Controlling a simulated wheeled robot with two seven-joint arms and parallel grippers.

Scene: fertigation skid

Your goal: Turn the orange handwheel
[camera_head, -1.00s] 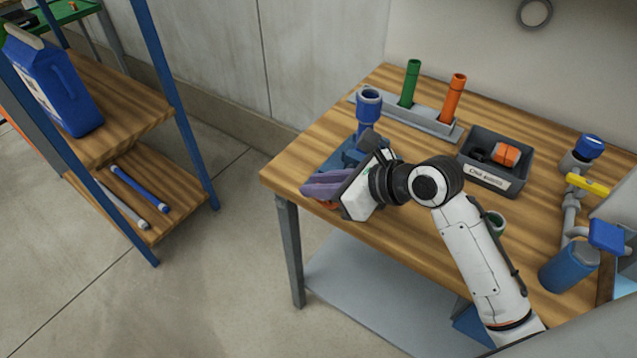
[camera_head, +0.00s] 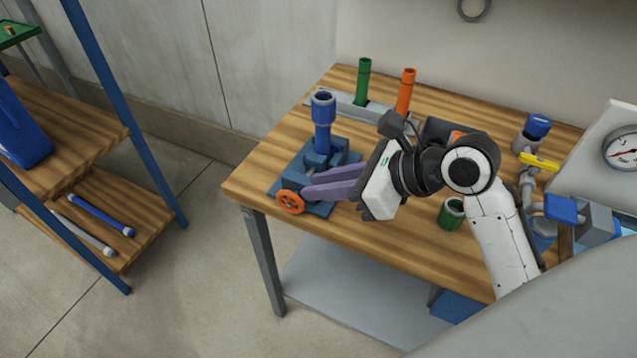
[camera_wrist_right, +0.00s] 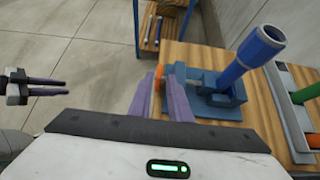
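The orange handwheel (camera_head: 290,202) is on the front left side of a blue valve unit (camera_head: 325,125) with an upright blue pipe, near the table's left edge. My right gripper (camera_head: 308,186) has purple fingers that reach left toward the handwheel, their tips close beside it.
A green tube (camera_head: 364,80) and an orange tube (camera_head: 405,92) stand in a grey rack behind. A green cup (camera_head: 451,213) and a pipe with a yellow handle (camera_head: 538,160) are to the right. A blue-framed shelf (camera_head: 100,205) stands left across open floor.

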